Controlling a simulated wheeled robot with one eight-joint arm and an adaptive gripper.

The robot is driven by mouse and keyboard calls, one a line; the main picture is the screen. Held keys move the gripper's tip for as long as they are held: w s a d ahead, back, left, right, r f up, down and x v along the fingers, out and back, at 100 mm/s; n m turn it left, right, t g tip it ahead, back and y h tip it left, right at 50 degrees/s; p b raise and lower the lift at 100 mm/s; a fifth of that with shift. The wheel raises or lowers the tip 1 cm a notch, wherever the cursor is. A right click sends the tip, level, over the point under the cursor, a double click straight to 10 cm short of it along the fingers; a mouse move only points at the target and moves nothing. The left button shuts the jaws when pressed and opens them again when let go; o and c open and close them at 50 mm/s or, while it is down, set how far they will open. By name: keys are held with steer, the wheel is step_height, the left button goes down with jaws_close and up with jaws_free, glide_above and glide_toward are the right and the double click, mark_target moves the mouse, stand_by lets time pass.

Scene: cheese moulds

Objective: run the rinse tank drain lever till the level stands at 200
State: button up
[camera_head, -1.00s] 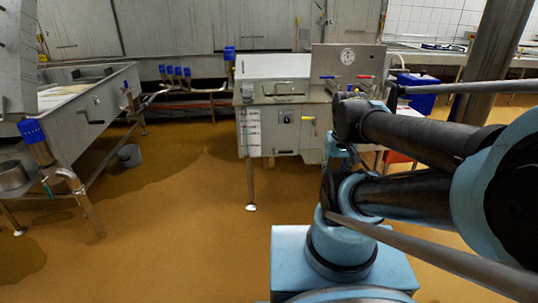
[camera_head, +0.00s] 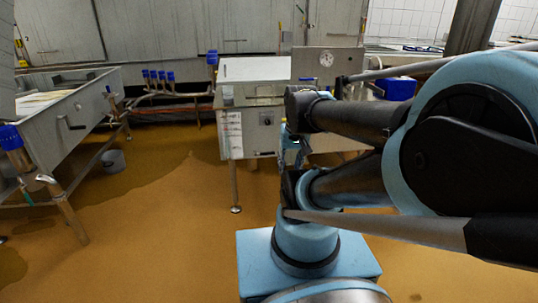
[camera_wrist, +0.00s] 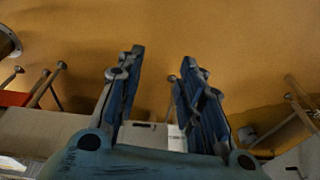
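A steel tank on legs (camera_head: 262,96) stands ahead at centre in the head view. I cannot be sure it is the rinse tank. A white strip with marks (camera_head: 230,135) hangs on its front at left; its figures are too small to read. A dark round knob (camera_head: 267,122) sits on its front panel.
A long steel vat (camera_head: 50,103) with a blue-capped pipe (camera_head: 12,138) is at left. A grey bucket (camera_head: 112,160) stands on the floor by it. A blue box (camera_head: 397,88) is behind my arm at right. The brown floor before the tank is clear.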

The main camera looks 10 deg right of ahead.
steer(key=w+r+m+y, duration=0.1)
steer(key=w+r+m, duration=0.25)
steer(key=w, duration=0.85)
steer(key=w+d+f+m+t+y, duration=0.1)
steer(key=w+d+f+m, duration=0.2)
steer(key=w, duration=0.9)
steer(key=w+d+f+m+t+y, duration=0.15)
steer(key=w+f+m, duration=0.3)
steer(key=w, duration=0.65)
steer(key=m+t, duration=0.2)
steer(key=m, duration=0.3)
glide_toward(268, 153)
steer(key=shift+g+y, duration=0.25)
steer(key=shift+y, duration=0.2)
steer(key=x, duration=0.8)
steer(key=shift+w+d, duration=0.35)
jaws_close()
